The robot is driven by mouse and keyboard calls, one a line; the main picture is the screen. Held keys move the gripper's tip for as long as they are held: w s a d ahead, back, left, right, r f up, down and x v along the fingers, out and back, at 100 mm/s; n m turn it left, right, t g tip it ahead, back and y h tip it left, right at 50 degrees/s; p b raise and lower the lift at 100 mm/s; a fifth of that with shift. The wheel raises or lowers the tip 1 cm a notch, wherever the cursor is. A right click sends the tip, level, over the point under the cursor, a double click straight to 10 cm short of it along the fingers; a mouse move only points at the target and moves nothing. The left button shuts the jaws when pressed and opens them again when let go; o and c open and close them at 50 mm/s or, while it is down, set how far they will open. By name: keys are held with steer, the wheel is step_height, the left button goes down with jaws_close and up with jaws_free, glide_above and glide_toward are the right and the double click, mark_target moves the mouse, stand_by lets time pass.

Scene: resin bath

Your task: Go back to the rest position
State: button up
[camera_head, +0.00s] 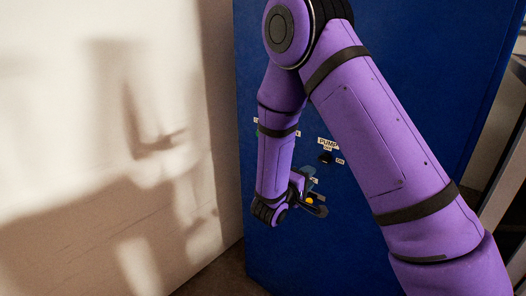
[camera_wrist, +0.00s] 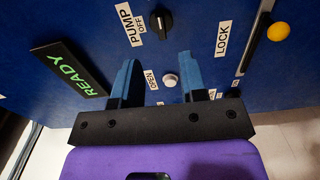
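My gripper (camera_wrist: 157,66) is open in the wrist view, its two blue-grey fingers apart with nothing held between them. It faces a blue cabinet panel. A white round button (camera_wrist: 170,80) beside a label that seems to read OPEN shows in the gap between the fingers; I cannot tell the exact distance to it. In the head view my gripper (camera_head: 310,185) hangs low in front of the blue cabinet (camera_head: 350,240), with my arm bent down from above. My arm hides part of the panel.
A black PUMP knob (camera_wrist: 160,22) sits by an OFF label. A lit green READY sign (camera_wrist: 68,76) is at left. A lever with a yellow ball (camera_wrist: 278,32) stands by the LOCK label (camera_wrist: 223,38). A pale wall (camera_head: 110,130) is left of the cabinet.

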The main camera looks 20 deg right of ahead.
steer(key=s+d+r+m+g+y, duration=0.25)
steer(key=s+d+r+g, duration=0.2)
steer(key=s+r, duration=0.3)
steer(key=s+d+r+m+g+y, duration=0.1)
steer(key=s+d+r+m+g, duration=0.25)
steer(key=s+r+g, duration=0.35)
steer(key=s+a+r+t+y, duration=0.3)
steer(key=s+a+r+y, duration=0.1)
steer(key=s, duration=0.3)
steer(key=s+a+r+t+y, duration=0.4)
steer(key=s+r+y, duration=0.1)
steer(key=s+y, duration=0.2)
steer(key=shift+s+a+r+m, duration=0.3)
steer(key=shift+s+a+r, duration=0.1)
steer(key=shift+s, duration=0.3)
steer(key=shift+d+y, duration=0.15)
steer(key=shift+y, duration=0.1)
